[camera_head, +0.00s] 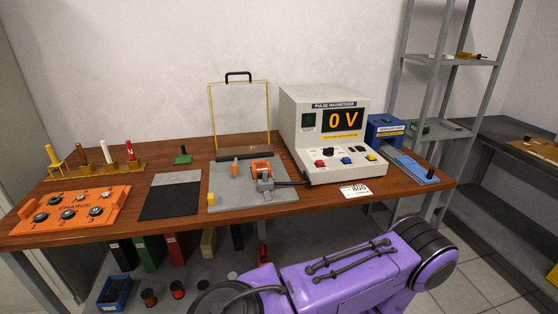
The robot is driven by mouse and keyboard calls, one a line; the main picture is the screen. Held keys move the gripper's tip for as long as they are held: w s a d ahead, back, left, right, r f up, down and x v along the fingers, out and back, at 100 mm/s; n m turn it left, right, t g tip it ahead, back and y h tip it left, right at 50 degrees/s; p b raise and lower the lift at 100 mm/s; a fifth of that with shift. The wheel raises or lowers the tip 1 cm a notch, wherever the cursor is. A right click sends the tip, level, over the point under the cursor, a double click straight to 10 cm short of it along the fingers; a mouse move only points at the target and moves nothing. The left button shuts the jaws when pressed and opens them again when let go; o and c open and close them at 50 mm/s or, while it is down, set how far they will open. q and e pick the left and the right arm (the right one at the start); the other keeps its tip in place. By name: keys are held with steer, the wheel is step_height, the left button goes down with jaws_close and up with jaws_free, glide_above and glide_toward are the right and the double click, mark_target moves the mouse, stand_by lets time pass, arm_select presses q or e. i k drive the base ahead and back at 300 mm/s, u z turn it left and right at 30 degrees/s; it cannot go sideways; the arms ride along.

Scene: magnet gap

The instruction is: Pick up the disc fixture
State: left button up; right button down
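Nothing in view is labelled as the disc fixture, and I cannot tell for sure which item it is. An orange tray (70,226) marked CHARGE lies at the left end of the wooden table, with several round dark and silver pieces (68,214) on it. A grey plate (226,198) in the middle of the table carries an orange clamp-like device (262,170). A small green-based piece with a dark post (182,156) stands at the back. Neither of my grippers shows; a purple arm of mine crosses the lower right, in front of the table.
A pulse magnetizer (322,115) showing 0 V stands right of the plate, with a blue box (386,128) beside it. A yellow wire frame (211,105) rises behind the plate. A wooden rack (85,171) holds upright tools. A dark mat (170,202) lies bare.

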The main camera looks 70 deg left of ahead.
mark_target(258, 166)
steer(key=u, duration=0.35)
steer(key=i, duration=0.85)
steer(key=u, duration=1.45)
steer(key=i, duration=0.8)
steer(key=u, duration=0.85)
